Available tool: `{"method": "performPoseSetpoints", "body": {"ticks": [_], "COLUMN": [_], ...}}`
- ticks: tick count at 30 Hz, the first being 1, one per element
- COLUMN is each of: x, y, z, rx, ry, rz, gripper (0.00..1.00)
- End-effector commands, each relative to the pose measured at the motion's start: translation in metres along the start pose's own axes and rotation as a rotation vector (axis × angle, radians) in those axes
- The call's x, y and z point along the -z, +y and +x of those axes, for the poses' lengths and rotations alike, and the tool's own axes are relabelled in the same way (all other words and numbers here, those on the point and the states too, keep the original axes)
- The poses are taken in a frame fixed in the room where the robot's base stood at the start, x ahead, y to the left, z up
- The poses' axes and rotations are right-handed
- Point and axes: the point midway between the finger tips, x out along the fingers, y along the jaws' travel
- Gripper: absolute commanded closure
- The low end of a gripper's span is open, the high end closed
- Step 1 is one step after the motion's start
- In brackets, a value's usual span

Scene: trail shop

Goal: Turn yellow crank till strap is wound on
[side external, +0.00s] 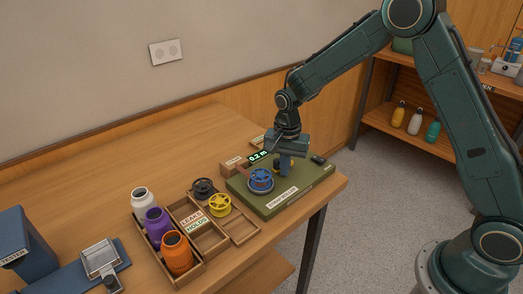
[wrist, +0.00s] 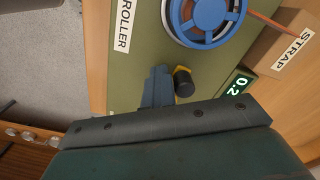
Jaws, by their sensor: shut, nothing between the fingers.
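The strap roller is a green base (side external: 303,192) with a blue spoked reel (side external: 261,180) on it; the reel also shows in the wrist view (wrist: 208,18). A brown strap (wrist: 273,22) runs from the reel toward a box marked STRAP (wrist: 294,50). The display (side external: 258,156) reads 0.2 m. My gripper (side external: 286,170) is shut and empty, low over the base beside the reel. In the wrist view its blue fingers (wrist: 158,88) are right beside the crank's black knob (wrist: 183,82). Only a little of the yellow crank (wrist: 181,99) shows; whether the fingers touch it is unclear.
A small black item (side external: 318,159) lies at the base's far right corner.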

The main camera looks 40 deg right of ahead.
Motion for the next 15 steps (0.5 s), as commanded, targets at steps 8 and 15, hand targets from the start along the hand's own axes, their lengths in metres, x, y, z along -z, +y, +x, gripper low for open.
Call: {"method": "performPoseSetpoints", "body": {"ticks": [8, 15], "x": [0.004, 0.006], "y": [-0.014, -0.021], "z": [0.000, 0.000], "rx": [0.003, 0.002], "ry": [0.001, 0.001], "rz": [-0.002, -0.001], "gripper": [1.00, 1.00]}}
